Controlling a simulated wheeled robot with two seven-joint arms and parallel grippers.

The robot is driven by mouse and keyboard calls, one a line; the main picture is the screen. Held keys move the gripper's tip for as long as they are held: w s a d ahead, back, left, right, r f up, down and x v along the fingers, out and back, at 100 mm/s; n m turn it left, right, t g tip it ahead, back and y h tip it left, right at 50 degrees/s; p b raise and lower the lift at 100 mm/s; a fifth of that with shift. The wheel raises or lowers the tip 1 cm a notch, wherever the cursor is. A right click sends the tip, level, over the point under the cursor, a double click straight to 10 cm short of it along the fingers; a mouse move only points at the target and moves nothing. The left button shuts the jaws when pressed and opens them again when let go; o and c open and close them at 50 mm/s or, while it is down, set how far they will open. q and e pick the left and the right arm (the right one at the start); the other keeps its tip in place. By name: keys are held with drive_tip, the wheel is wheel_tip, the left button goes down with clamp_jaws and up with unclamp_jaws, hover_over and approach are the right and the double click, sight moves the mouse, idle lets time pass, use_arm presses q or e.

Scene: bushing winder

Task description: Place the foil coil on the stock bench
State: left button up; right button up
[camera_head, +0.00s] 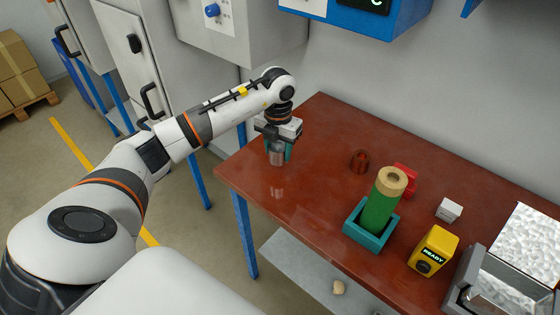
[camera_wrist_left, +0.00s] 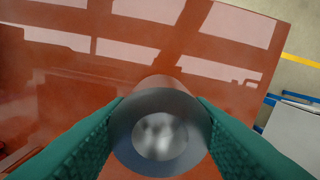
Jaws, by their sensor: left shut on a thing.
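My left gripper (camera_head: 278,149) points down over the left end of the red-brown stock bench (camera_head: 310,145). Its teal fingers are shut on the foil coil (camera_head: 277,157), a short grey metallic cylinder. The coil is upright, and its reflection in the glossy top lies apart from its lower end, so it appears to hang a little above the bench. In the left wrist view the coil (camera_wrist_left: 160,101) shows as a grey ring with a pale hollow middle, between both teal fingers (camera_wrist_left: 160,128). The bench top (camera_wrist_left: 60,70) fills most of that view. My right gripper is not in view.
Right of the coil stand a dark red-brown piece (camera_head: 359,161), a red block (camera_head: 405,178), a green cylinder (camera_head: 380,211) in a teal holder (camera_head: 369,237), a white cube (camera_head: 449,209), a yellow READY box (camera_head: 433,250) and a metal fixture (camera_head: 468,282). The bench around the coil is clear.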

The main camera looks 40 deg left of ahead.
sight(278, 159)
use_arm(q)
wheel_tip(278, 159, down, 4)
drive_tip(key=shift+f+p, duration=0.25)
drive_tip(key=shift+p, duration=0.25)
drive_tip(key=shift+f, duration=0.3)
drive_tip(key=o, duration=1.1)
drive_tip(key=shift+c, duration=0.2)
drive_tip(key=shift+r, duration=0.45)
wheel_tip(278, 159, up, 12)
drive_tip(key=b, duration=0.3)
drive_tip(key=shift+f, duration=0.25)
